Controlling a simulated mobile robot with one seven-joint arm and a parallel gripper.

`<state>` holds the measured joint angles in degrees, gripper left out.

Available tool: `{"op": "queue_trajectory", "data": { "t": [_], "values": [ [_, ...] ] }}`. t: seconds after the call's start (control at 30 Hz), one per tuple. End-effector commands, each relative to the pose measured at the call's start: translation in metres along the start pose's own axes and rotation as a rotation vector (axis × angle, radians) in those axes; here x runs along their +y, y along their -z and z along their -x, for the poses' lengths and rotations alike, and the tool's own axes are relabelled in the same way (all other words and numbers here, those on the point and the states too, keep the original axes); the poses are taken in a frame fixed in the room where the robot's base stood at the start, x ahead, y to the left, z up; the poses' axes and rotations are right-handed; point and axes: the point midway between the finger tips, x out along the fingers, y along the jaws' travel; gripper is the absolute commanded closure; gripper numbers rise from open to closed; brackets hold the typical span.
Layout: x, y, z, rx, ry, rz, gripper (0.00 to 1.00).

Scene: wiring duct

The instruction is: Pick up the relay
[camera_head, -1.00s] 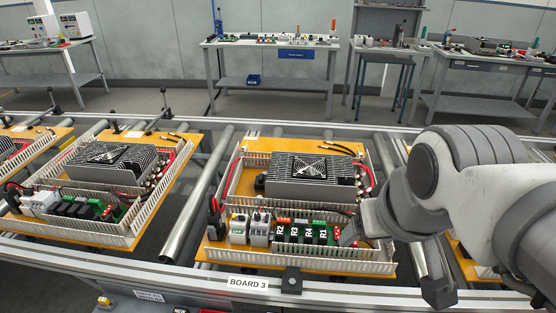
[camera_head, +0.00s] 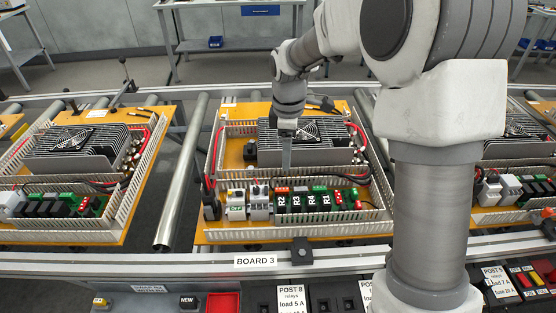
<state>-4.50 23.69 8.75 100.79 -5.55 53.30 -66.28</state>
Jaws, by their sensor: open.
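Several black relays sit in a row in green sockets on the board marked BOARD 3; the leftmost is the relay labelled R2 (camera_head: 281,202). The labels on the relays to its right (camera_head: 312,201) are too small to read surely. My gripper (camera_head: 287,166) points down above the board, in front of the finned grey unit and a little behind and above the relay row. It is open, seen nearly edge-on, with nothing visible in it. I cannot tell its exact height over the relays.
White slotted duct walls (camera_head: 290,232) frame the board. Grey and white modules (camera_head: 257,205) stand left of the relays, and a red-and-green terminal part (camera_head: 345,200) stands right. Red and black cables run behind.

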Motion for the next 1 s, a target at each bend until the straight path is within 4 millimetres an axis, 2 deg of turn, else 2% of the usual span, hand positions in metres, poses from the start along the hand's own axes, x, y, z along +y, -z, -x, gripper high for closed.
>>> {"op": "queue_trajectory", "data": {
  "t": [0.03, 0.1, 0.23, 0.37, 0.7, 0.8, 1.0],
  "values": [
    [0.004, 0.005, -0.014, 0.0, 0.018, 0.04, 0.3],
    [0.008, 0.01, -0.025, 0.001, 0.032, 0.086, 0.3],
    [0.012, 0.015, -0.039, 0.003, 0.047, 0.136, 0.3],
    [0.012, 0.016, -0.056, 0.003, 0.052, 0.148, 0.3],
    [0.007, 0.016, -0.129, 0.002, 0.053, 0.146, 0.3],
    [0.007, 0.016, -0.146, 0.002, 0.051, 0.146, 0.3],
    [0.006, 0.015, -0.161, 0.003, 0.049, 0.146, 0.3]
  ]
}}
